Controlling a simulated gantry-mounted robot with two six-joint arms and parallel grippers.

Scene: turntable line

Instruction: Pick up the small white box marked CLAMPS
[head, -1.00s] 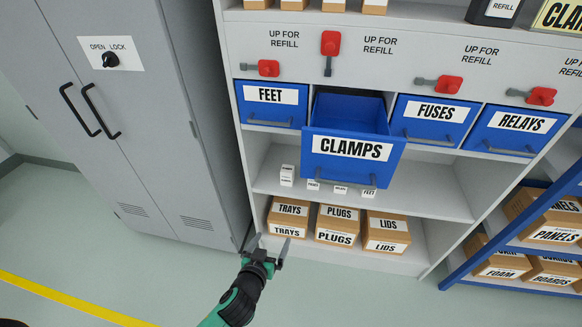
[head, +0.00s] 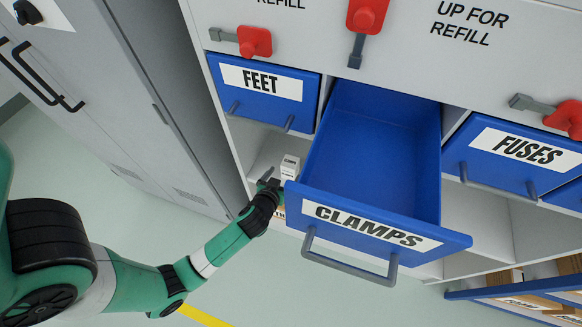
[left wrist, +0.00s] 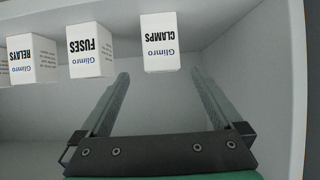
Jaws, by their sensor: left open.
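The small white box marked CLAMPS (left wrist: 160,45) shows upside down in the left wrist view, ahead of my fingers and roughly between their tips. In the head view a small white box (head: 290,166) stands on the shelf left of the open drawer; its print is too small to read surely. My left gripper (left wrist: 160,74) is open, with nothing between its fingers. In the head view my left gripper (head: 270,186) is at the shelf, close to that box and partly hidden by the drawer front. My right gripper is not in view.
The blue CLAMPS drawer (head: 372,222) is pulled out, empty, and overhangs the shelf beside my left arm. White boxes marked FUSES (left wrist: 90,51) and RELAYS (left wrist: 32,60) stand left of the CLAMPS box in the wrist view. A shelf side wall (left wrist: 297,90) is close on the right there.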

